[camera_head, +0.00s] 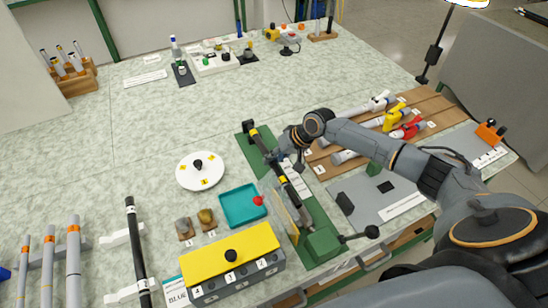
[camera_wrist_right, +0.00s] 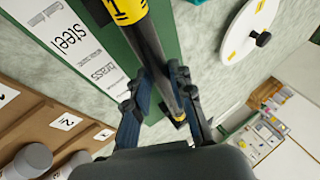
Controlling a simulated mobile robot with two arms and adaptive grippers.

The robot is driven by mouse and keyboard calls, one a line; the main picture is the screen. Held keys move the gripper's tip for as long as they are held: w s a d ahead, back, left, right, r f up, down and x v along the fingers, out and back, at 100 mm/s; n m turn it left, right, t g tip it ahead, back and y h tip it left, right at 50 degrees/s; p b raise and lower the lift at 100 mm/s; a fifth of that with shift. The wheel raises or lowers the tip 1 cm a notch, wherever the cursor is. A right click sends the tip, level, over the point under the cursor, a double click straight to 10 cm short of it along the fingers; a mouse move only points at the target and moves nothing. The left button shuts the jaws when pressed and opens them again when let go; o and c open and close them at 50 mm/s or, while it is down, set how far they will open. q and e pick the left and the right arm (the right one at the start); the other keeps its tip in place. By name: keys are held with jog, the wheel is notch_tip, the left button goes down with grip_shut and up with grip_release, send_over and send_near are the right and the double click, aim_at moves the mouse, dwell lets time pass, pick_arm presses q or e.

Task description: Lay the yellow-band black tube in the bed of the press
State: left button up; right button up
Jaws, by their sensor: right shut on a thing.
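The black tube (camera_head: 294,192) with a yellow band lies lengthwise over the green press (camera_head: 312,212). In the right wrist view the tube (camera_wrist_right: 152,45) runs between my fingers, and its yellow band (camera_wrist_right: 124,9) bears a "1". My right gripper (camera_head: 283,158) reaches in from the right and is shut on the tube; its fingers (camera_wrist_right: 165,100) also show in the wrist view. The wrist partly covers the tube's middle in the head view. I cannot tell whether the tube touches the bed. My left gripper is not in view.
A teal tray (camera_head: 242,218) and a yellow-topped box (camera_head: 230,266) stand left of the press. A white disc (camera_head: 200,185) lies farther back. A brown rack (camera_head: 440,108) with grey rods is at right. Another black tube (camera_head: 137,245) rests on white supports at left.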

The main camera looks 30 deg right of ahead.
jog(key=shift+f, duration=0.25)
jog(key=o, duration=0.9)
jog(key=shift+o, duration=0.2)
jog(key=v, duration=1.2)
